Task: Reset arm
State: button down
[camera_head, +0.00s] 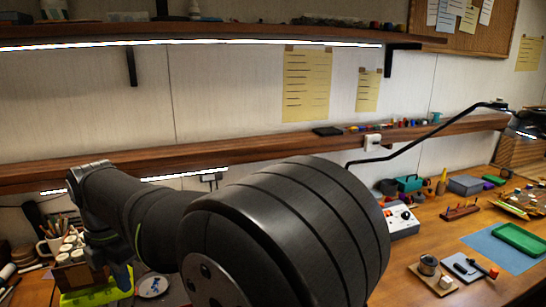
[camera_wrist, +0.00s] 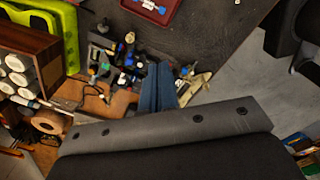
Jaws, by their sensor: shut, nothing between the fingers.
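My arm (camera_head: 165,220) fills the lower middle of the head view, with a large dark rounded joint close to the camera. In the head view the arm hides much of the bench's middle.
A lime-green tray (camera_head: 85,298) and a mug with pencils (camera_head: 50,243) are near the gripper. In the wrist view, a cluttered group of small parts (camera_wrist: 120,65) lies beyond the fingers. A blue mat (camera_head: 490,245) lies at right. Shelves (camera_head: 250,138) line the wall.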

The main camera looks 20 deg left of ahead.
jog(key=w+d+r+m, duration=0.2)
jog(key=w+r+m, duration=0.2)
jog(key=w+m, duration=0.4)
jog(key=s+a+f+n, duration=0.2)
jog(key=s+f+n, duration=0.1)
jog(key=s+f, duration=0.1)
jog(key=shift+s, duration=0.4)
jog(key=c, duration=1.5)
grip_release()
jog(key=s+f+m+g+y, duration=0.25)
jog(key=s+m, duration=0.95)
jog(key=m, duration=0.9)
jog(key=shift+t+h, duration=0.45)
jog(key=f, duration=0.5)
jog(key=s+a+f, duration=0.1)
jog(key=f, duration=0.5)
jog(key=s+f, duration=0.1)
jog(key=f, duration=0.5)
jog(key=shift+a+f, duration=0.2)
